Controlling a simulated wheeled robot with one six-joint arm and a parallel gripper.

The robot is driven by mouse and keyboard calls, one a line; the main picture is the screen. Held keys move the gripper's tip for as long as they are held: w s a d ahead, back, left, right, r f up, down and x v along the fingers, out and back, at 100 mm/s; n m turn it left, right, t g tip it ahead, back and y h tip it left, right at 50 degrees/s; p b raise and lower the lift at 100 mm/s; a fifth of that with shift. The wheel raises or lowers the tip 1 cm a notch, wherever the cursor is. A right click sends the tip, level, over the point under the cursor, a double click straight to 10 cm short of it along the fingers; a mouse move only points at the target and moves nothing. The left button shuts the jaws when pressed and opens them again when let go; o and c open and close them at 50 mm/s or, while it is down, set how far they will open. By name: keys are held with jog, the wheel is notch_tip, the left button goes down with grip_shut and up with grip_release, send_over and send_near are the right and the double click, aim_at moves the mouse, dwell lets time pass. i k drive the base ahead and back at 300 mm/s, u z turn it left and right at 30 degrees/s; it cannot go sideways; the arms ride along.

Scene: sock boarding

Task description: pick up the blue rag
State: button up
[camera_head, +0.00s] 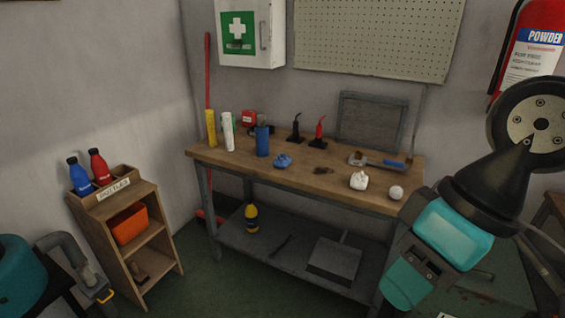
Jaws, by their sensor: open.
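The blue rag (282,160) is a small crumpled heap lying on the wooden top of the workbench (229,159). It is left of the middle of the bench, just right of a blue cup, and nothing covers it. My arm rises at the right of the picture, well apart from the rag, and hides the bench's right front corner. I cannot make out my gripper's fingers.
Around the rag are a blue cup (262,140), a dark brown crumpled thing (322,170), black (296,131) and red (319,131) upright items, a white crumpled rag (359,180) and a white ball (396,192). The bench front before the rag is clear. A small shelf (152,220) stands left.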

aim_at(281, 161)
jog(key=i, duration=1.2)
jog(key=u, duration=0.75)
jog(key=i, duration=0.65)
jog(key=u, duration=0.5)
